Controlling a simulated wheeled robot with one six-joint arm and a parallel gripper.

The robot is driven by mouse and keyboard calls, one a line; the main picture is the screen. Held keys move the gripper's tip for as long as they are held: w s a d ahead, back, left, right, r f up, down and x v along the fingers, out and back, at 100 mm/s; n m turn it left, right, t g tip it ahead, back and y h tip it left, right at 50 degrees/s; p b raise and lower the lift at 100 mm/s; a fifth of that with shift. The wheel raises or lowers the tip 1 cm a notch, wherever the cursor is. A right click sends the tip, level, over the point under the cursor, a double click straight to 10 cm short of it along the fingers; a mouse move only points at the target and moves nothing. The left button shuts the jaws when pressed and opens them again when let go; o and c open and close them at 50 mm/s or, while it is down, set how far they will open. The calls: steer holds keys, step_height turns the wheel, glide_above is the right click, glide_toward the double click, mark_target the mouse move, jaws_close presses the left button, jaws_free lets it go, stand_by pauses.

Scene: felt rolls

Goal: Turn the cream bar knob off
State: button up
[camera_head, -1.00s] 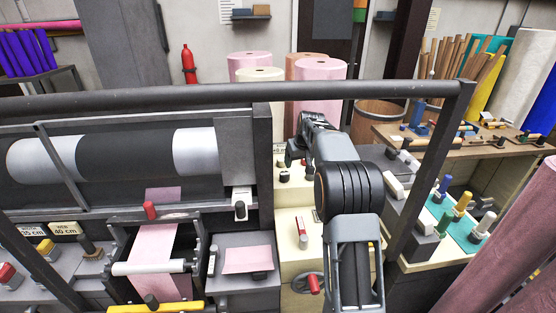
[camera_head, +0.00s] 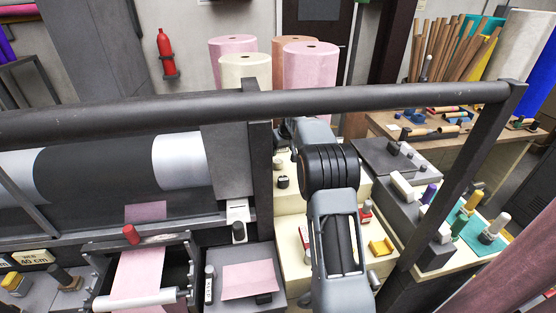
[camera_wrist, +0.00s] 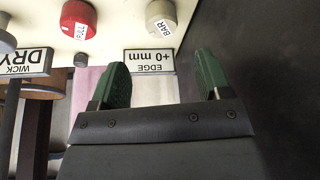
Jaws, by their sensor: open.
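The cream bar knob (camera_wrist: 163,14) shows at the top edge of the wrist view, on a cream panel, with a white "BAR" tag that reads upside down. The picture's top edge cuts it off. My gripper (camera_wrist: 160,75) is open and empty, its two green fingertips apart below the knob in the picture, not touching it. An "EDGE +0 mm" plate (camera_wrist: 149,61) lies between the fingertips and the knob. In the head view my arm hides the gripper, and I cannot pick out the cream knob surely there.
A red knob (camera_wrist: 75,18) sits left of the cream one, with a "DRY WICK" plate (camera_wrist: 22,63) further left. In the head view a dark rail (camera_head: 300,100) crosses in front of the arm. Felt rolls (camera_head: 310,65) stand behind; a tool bench (camera_head: 390,125) is at right.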

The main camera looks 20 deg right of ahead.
mark_target(278, 161)
steer(key=p+x, duration=0.2)
steer(key=x, duration=0.7)
steer(key=shift+w+a+f, duration=0.1)
steer(key=shift+f, duration=0.05)
steer(key=c, duration=0.9)
